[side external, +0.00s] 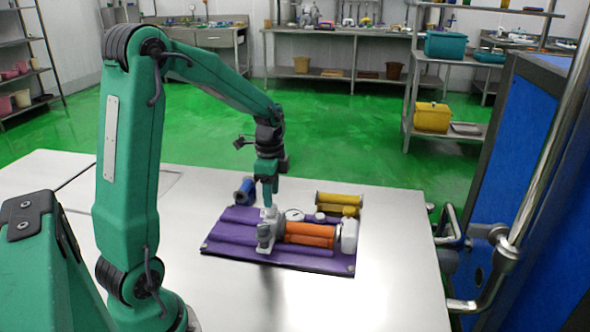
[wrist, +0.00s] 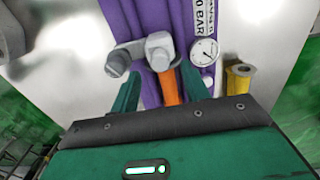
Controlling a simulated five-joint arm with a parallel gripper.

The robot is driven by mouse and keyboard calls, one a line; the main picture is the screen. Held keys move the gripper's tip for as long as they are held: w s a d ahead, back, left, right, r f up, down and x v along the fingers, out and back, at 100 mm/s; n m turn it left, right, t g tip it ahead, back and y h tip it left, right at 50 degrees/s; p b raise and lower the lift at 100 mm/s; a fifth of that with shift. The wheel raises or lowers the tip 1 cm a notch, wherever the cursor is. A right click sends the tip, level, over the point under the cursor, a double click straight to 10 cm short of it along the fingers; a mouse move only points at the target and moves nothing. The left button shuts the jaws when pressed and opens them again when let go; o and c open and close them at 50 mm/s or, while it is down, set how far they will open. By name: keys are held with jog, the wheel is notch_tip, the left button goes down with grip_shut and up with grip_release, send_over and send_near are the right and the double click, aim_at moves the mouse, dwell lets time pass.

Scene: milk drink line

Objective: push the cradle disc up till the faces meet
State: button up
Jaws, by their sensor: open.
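A purple cradle (side external: 234,242) lies on the steel table. An orange cylinder (side external: 310,234) lies along it, between a grey fitting (side external: 266,235) at the left and a white rounded piece (side external: 348,236) at the right. I cannot tell which part is the disc or whether any faces meet. My gripper (side external: 269,206) points down at the grey fitting. In the wrist view its open fingers (wrist: 158,76) stand either side of the light grey fitting head (wrist: 160,50) and the orange cylinder (wrist: 168,88). Contact cannot be told.
A round gauge (wrist: 203,52) sits on the cradle beside the fitting. The table front (side external: 340,300) is clear. A blue cabinet door with a metal handle (side external: 510,240) is at the right.

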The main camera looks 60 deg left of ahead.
jog(key=shift+r, duration=1.6)
jog(key=shift+s+d+r, duration=0.15)
jog(key=shift+d+r, duration=0.25)
jog(key=shift+d, duration=0.1)
jog(key=s+d+r+n+t, duration=0.2)
jog(key=s+d+r+n, duration=0.1)
jog(key=s+d, duration=0.3)
jog(key=s+d+r+n+t, duration=0.3)
jog(key=s+d+n, duration=0.3)
jog(key=d, duration=0.3)
jog(key=shift+s+d+r+t, duration=0.2)
jog(key=shift+s+r+t, duration=0.15)
jog(key=shift+r, duration=0.35)
jog(key=shift+o, duration=0.4)
